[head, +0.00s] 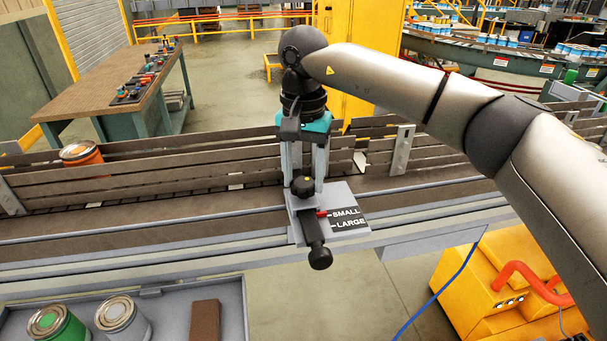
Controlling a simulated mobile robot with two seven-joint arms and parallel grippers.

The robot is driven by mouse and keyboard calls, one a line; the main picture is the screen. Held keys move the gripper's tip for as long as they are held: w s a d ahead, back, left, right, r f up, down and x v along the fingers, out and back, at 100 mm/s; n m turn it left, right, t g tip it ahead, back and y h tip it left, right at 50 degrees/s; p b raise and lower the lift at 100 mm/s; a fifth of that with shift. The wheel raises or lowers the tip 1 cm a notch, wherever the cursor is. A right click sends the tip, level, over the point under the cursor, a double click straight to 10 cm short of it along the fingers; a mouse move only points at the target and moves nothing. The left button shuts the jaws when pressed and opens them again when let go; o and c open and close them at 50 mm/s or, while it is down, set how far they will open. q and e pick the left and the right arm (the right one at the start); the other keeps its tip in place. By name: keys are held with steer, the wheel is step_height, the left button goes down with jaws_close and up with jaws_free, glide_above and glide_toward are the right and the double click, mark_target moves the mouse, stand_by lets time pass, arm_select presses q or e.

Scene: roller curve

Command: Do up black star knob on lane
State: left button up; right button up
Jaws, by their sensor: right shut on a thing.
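The black star knob (303,187) sits on top of the slide bracket on the lane (200,190). My right gripper (304,183) comes down from above, with its two pale fingers on either side of the knob, shut on it. In front of the knob a dark slide bar ends in a round black handle (320,257). A red pointer (321,214) on the slide is beside the SMALL mark on the grey plate (350,210), above the LARGE mark. My left gripper is not in view.
An orange can (82,153) is on the lane at the left. A tray (170,300) at the lower left holds a green can (58,325), a grey can (122,318) and a brown block (204,321). A yellow machine (490,280) stands at the lower right.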

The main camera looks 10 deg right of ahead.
steer(key=shift+m, duration=0.3)
steer(key=m+b, duration=0.1)
steer(key=m, duration=0.8)
steer(key=shift+w+b, duration=0.1)
steer(key=shift+b, duration=0.25)
steer(key=m, duration=0.3)
steer(key=shift+r+m, duration=0.1)
steer(key=shift+m, duration=0.2)
steer(key=m+b, duration=0.1)
steer(key=m, duration=0.5)
steer(key=shift+r, duration=0.1)
steer(key=m, duration=0.7)
steer(key=shift+b, duration=0.35)
steer(key=shift+m, duration=0.3)
steer(key=o, duration=1)
steer(key=shift+c, duration=0.2)
steer(key=o, duration=0.4)
steer(key=shift+f, duration=0.2)
